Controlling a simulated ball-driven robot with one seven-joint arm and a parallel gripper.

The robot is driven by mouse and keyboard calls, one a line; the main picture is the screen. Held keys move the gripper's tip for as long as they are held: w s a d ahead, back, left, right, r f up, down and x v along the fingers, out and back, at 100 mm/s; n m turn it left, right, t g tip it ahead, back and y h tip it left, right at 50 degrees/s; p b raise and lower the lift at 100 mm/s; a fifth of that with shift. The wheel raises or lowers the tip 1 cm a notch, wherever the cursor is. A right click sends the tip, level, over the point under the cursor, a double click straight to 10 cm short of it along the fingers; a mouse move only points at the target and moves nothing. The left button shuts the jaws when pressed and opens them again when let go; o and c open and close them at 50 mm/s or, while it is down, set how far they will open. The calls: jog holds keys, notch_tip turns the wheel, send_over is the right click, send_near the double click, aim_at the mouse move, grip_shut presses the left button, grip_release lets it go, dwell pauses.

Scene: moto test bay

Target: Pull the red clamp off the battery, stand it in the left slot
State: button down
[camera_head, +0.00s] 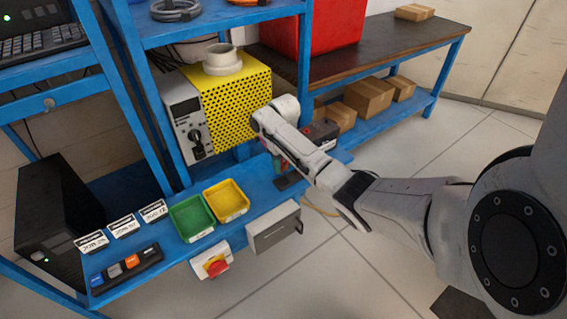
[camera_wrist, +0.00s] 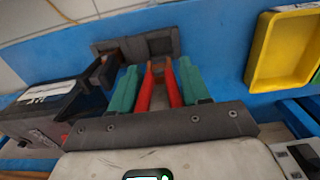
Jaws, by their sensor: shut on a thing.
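My gripper (camera_wrist: 157,90) is shut on the red clamp (camera_wrist: 173,88), with its green fingers on either side of the two red handles. The clamp's copper-coloured jaws point away from the wrist, towards a dark slotted holder (camera_wrist: 165,46). The jaws appear just short of the holder in the picture; whether they touch it is unclear. The battery (camera_wrist: 45,105), a dark box with a white label, is at left, apart from the red clamp. In the head view my arm hides most of the battery (camera_head: 322,134) and the clamp; the holder (camera_head: 287,183) shows below the gripper.
The blue shelf (camera_head: 259,193) carries it all. A yellow tray (camera_head: 226,199) and a green tray (camera_head: 190,217) stand left of the holder. A yellow perforated box (camera_head: 235,105) is behind. A red button (camera_head: 216,268) and a grey box (camera_head: 274,232) are at the front edge.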

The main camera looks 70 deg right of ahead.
aim_at(284, 170)
jog(key=shift+f+b, duration=1.7)
jog(key=shift+f, duration=0.2)
jog(key=shift+s+a+p, duration=0.1)
jog(key=shift+a+p, duration=0.05)
jog(key=shift+p, duration=0.6)
jog(key=shift+f+b, duration=0.75)
jog(key=shift+f, duration=0.3)
dwell(0.6)
jog(key=shift+c, duration=2.3)
grip_release()
notch_tip(284, 170, up, 11)
jog(key=shift+f, duration=0.1)
